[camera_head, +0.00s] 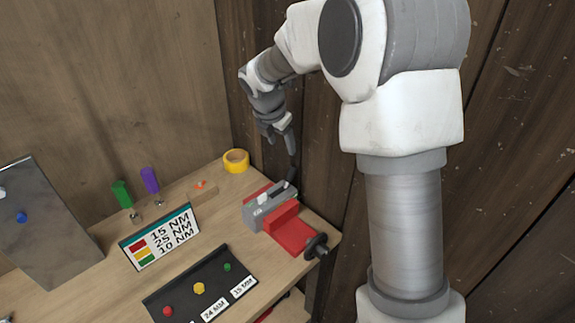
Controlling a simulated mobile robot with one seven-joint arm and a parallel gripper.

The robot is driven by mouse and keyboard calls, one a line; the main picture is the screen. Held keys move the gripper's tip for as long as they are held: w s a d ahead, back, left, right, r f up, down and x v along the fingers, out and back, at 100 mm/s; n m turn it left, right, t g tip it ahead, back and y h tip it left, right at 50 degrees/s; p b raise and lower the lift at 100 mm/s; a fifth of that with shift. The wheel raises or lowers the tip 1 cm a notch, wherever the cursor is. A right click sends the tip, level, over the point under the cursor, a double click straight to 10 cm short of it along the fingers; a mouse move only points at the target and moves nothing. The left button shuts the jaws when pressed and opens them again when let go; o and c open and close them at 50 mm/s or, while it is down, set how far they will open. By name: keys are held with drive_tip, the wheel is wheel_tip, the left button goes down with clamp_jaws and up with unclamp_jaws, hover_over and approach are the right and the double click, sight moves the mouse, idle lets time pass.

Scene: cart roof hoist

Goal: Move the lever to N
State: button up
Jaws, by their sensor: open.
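A grey block-shaped device (268,206) with small light markings sits between the jaws of a red vise (292,232) at the right end of the workbench. The markings are too small to read, so I cannot tell which position the lever is in. My gripper (279,137) is open and points down, above and slightly left of the lever. It appears apart from the lever, with nothing between its fingers.
A yellow tape roll (236,161) lies behind the vise. A torque sign (160,238), green (122,194) and purple (150,181) handled tools, and a black tray (205,288) with coloured knobs are to the left. A wooden wall (310,130) stands close behind.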

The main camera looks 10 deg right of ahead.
sight(290, 171)
drive_tip(key=p+x, duration=0.1)
drive_tip(key=x, duration=1.5)
drive_tip(key=shift+d+f, duration=0.1)
drive_tip(key=shift+f, duration=0.1)
clamp_jaws()
idle(0.7)
